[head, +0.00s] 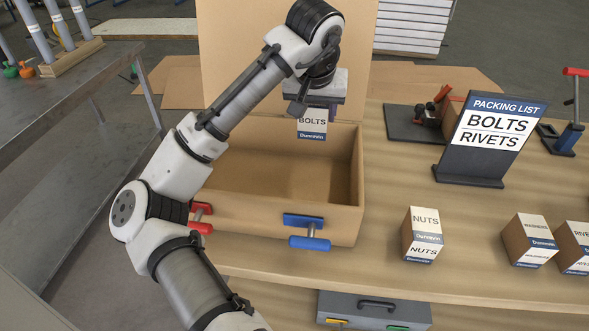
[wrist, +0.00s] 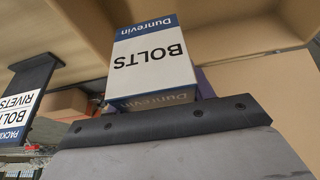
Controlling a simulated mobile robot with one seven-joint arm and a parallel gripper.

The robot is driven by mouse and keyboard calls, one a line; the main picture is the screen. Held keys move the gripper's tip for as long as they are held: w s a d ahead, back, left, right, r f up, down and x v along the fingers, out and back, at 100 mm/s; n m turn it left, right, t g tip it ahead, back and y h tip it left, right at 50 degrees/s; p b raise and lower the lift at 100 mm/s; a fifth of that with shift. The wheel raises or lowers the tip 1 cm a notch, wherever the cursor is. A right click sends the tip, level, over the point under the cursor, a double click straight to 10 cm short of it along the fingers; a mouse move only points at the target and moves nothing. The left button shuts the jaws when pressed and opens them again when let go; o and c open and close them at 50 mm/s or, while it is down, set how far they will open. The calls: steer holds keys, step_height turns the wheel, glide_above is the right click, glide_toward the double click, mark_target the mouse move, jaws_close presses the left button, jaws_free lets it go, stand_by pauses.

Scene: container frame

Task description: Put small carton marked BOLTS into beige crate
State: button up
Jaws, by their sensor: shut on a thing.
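The small carton marked BOLTS (head: 312,124) hangs under my gripper (head: 314,103), which is shut on it. In the wrist view the BOLTS carton (wrist: 150,62) shows its white label with blue bands, held at the jaw bar. The beige crate (head: 290,222) is an open box with a raised back panel or lid. In the head view the carton appears over the crate's opening, near its back wall. I cannot tell its exact height above the crate. The crate floor that shows is empty; my arm hides the left part.
A packing list sign (head: 492,135) reading BOLTS and RIVETS stands right of the crate. A NUTS carton (head: 421,236) and further cartons (head: 530,241) stand on the bench at the right. A blue-handled clamp (head: 307,232) sits on the crate's front wall, and a red one (head: 201,218) left of it.

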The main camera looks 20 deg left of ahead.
step_height(320, 180, down, 16)
steer(key=shift+r+p, duration=0.1)
steer(key=shift+p, duration=0.85)
steer(key=shift+f, duration=0.2)
steer(key=o, duration=1.2)
steer(key=shift+r, duration=0.15)
steer(key=b+v, duration=0.2)
steer(key=v, duration=1)
steer(key=shift+s, duration=0.1)
